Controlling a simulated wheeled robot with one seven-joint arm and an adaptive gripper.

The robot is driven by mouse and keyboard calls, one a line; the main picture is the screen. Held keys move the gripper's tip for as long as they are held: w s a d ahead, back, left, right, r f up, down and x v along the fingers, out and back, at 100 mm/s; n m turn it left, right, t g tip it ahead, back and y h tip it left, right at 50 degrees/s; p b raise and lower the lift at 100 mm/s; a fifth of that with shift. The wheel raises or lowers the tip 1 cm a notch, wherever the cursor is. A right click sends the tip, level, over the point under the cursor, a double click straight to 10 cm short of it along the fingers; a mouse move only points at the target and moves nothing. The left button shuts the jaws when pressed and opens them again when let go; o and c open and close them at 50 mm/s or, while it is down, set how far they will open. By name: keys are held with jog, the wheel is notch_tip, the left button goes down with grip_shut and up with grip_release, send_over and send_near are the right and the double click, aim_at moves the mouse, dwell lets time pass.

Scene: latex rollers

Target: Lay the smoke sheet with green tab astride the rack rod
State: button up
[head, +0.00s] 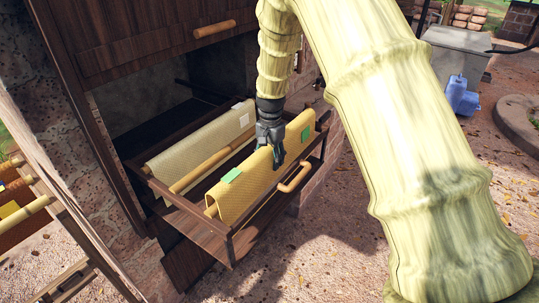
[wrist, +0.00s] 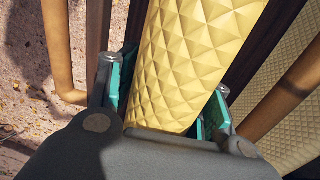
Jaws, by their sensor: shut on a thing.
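The yellow quilted smoke sheet with green tabs (head: 254,183) hangs folded along the front side of the pulled-out rack (head: 226,240). One green tab (head: 231,176) shows near its left end and another near its right end. A rod end shows at its lower left, so it looks draped astride a rod; what lies under the fold is hidden. My gripper (head: 278,160) points down at the sheet's top near its middle, shut on it. In the wrist view the teal finger pads stand on both sides of the yellow sheet (wrist: 190,65). A bare rack rod (head: 205,165) runs behind it.
A paler sheet (head: 196,143) with a white tab hangs on the rack's far side. A wooden handle (head: 295,177) projects from the rack's front. The dark smoke chamber opens behind the rack. A wooden stand with rods (head: 32,208) is at left.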

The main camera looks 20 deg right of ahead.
jog(key=shift+f+b, duration=0.45)
jog(key=shift+f, duration=1.55)
